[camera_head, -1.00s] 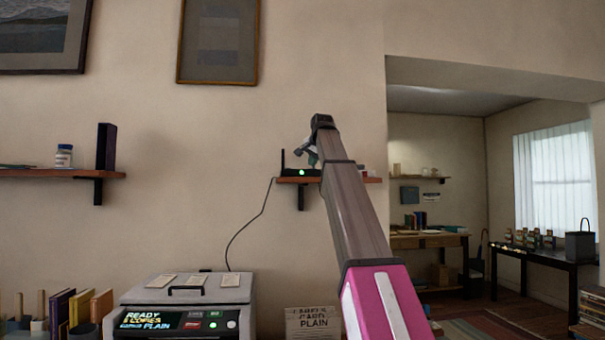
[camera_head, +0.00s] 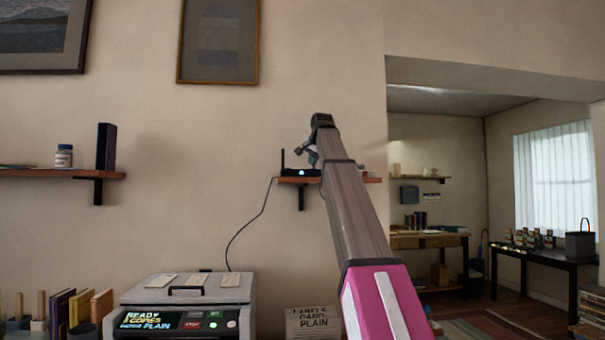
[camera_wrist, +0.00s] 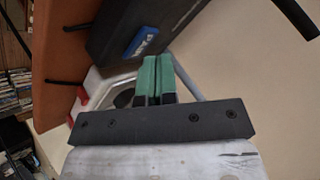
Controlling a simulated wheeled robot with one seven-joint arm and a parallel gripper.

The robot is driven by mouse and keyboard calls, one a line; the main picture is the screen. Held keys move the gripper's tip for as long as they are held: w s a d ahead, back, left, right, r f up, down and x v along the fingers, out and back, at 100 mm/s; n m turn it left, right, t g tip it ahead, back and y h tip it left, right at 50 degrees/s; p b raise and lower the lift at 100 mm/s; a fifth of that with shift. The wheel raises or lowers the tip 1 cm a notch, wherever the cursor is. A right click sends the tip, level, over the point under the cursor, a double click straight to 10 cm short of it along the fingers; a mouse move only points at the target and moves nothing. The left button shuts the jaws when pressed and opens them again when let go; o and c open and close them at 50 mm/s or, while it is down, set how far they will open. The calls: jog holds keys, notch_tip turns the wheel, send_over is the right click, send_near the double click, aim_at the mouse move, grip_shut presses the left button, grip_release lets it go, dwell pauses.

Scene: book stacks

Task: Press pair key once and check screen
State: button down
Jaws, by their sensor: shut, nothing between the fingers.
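A black router-like box (camera_head: 298,173) with an antenna sits on the small wall shelf, its small light glowing blue-white. In the wrist view the box (camera_wrist: 112,40) carries a blue key (camera_wrist: 141,39) with light lettering, too small to read surely. My gripper (camera_wrist: 155,62) is shut and empty, its green fingertips close by the key's lower right end. I cannot tell whether they touch the box. In the head view my gripper (camera_head: 312,159) is small, just above the box. The printer's screen (camera_head: 150,320) reads "READY", "COPIES" and "PLAIN"; a smaller line is unclear.
The wooden shelf (camera_wrist: 60,60) edge is close at left in the wrist view, with a white and red item (camera_wrist: 98,88) behind the fingers. A cable (camera_head: 247,228) hangs from the shelf. The printer (camera_head: 190,288) stands below, beside a labelled box (camera_head: 312,323).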

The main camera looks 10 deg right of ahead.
jog(key=shift+r, duration=0.3)
jog(key=shift+r, duration=0.1)
jog(key=shift+r, duration=2.9)
